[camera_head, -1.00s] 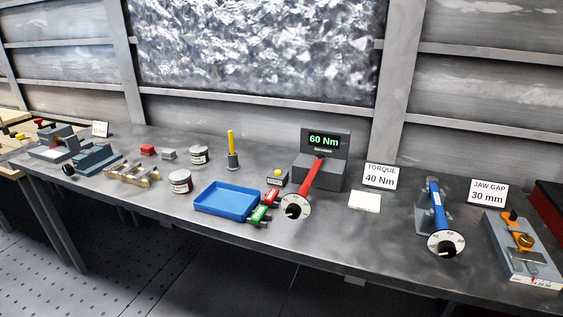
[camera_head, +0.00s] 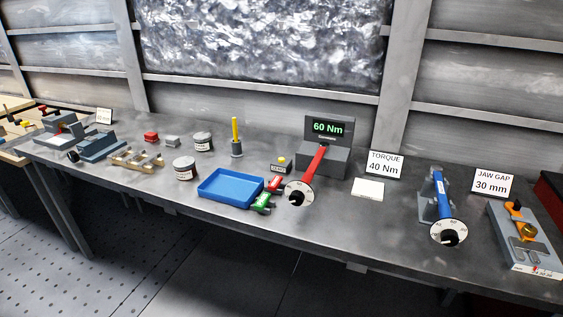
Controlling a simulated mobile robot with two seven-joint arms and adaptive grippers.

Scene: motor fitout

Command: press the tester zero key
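The torque tester (camera_head: 321,159) is a dark grey block on the bench, and its display (camera_head: 327,128) reads 60 Nm in green. A red-handled torque wrench (camera_head: 310,172) leans from the tester toward the front edge, with a round white dial at its near end. A small dark box with a yellow button (camera_head: 282,160) sits just left of the tester; its label is too small to read, so I cannot tell if it is the zero key. Neither of my grippers shows in the head view.
A blue tray (camera_head: 230,188) and red and green small tools (camera_head: 263,203) lie left of the wrench. A white card (camera_head: 368,188), a TORQUE 40 Nm sign (camera_head: 385,164) and a blue wrench (camera_head: 441,200) stand right. The bench front (camera_head: 345,230) is clear.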

